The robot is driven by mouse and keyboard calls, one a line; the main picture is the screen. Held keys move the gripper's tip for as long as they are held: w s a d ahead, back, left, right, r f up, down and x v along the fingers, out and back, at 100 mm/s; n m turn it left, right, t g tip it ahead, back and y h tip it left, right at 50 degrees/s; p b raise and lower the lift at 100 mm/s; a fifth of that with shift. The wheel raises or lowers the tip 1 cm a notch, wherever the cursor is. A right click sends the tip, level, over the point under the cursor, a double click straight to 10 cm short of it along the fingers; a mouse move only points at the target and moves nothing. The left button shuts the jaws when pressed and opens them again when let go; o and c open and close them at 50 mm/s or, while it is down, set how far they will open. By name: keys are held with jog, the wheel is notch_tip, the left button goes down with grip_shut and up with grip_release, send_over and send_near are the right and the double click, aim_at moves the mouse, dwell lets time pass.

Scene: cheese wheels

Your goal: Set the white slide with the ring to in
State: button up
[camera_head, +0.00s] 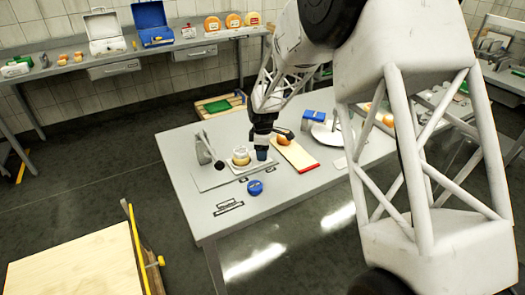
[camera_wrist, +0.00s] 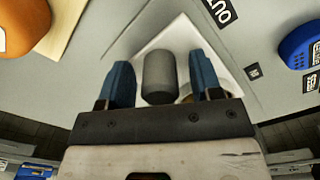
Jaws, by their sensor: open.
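The white slide (camera_wrist: 130,42) lies on a grey base, and in the wrist view a dark grey upright knob (camera_wrist: 158,77) stands on it. A cream ring (camera_head: 241,155) sits on the white slide in the head view; only a sliver of it shows behind a finger in the wrist view. My gripper (camera_wrist: 162,84) is open, its blue fingers on either side of the knob, with gaps visible. In the head view my gripper (camera_head: 262,153) is low over the slide's right end and hides the knob. A label reading OUT (camera_wrist: 218,12) lies beside the slide.
A blue round piece (camera_head: 255,187) lies in front on the grey table (camera_head: 190,200). A grey stand (camera_head: 203,148) rises at left. A red-edged board (camera_head: 297,155) with an orange piece (camera_head: 284,140) lies at right. The table's front left is mostly clear.

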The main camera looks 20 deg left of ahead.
aim_at(234, 158)
grip_shut()
jog(key=s+a, duration=0.8)
dwell(0.4)
jog(key=shift+s+a, duration=0.1)
grip_release()
jog(key=shift+r, duration=3.9)
